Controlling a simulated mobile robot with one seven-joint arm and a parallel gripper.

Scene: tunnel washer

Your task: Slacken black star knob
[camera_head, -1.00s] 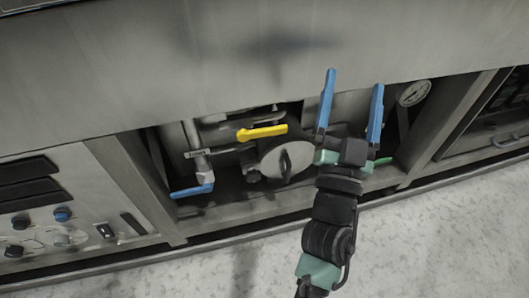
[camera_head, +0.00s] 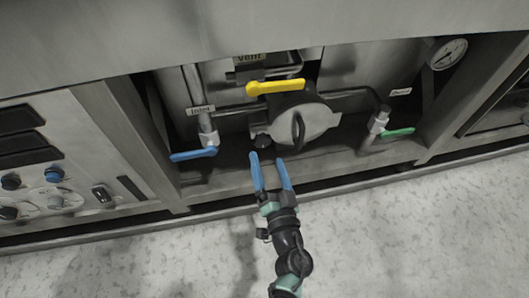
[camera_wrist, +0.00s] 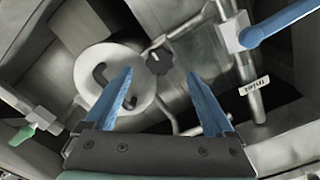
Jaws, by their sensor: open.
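The black star knob (camera_head: 262,141) is small and dark in the head view, at the lower left of the round metal cover (camera_head: 322,122) with its dark curved handle. In the wrist view the star knob (camera_wrist: 159,62) shows between and beyond my two blue fingertips, beside the round cover (camera_wrist: 96,92). My gripper (camera_head: 267,158) is open and empty, just in front of and below the knob. In the wrist view my gripper (camera_wrist: 160,73) has its fingers spread either side of the knob's line, and I see no contact with it.
A yellow lever (camera_head: 276,87) is above the knob. A blue inlet lever (camera_head: 194,155) is to the left and a green lever (camera_head: 397,133) to the right. A pressure gauge (camera_head: 449,54) is at upper right. The recess has metal edges; the floor (camera_head: 400,230) in front is clear.

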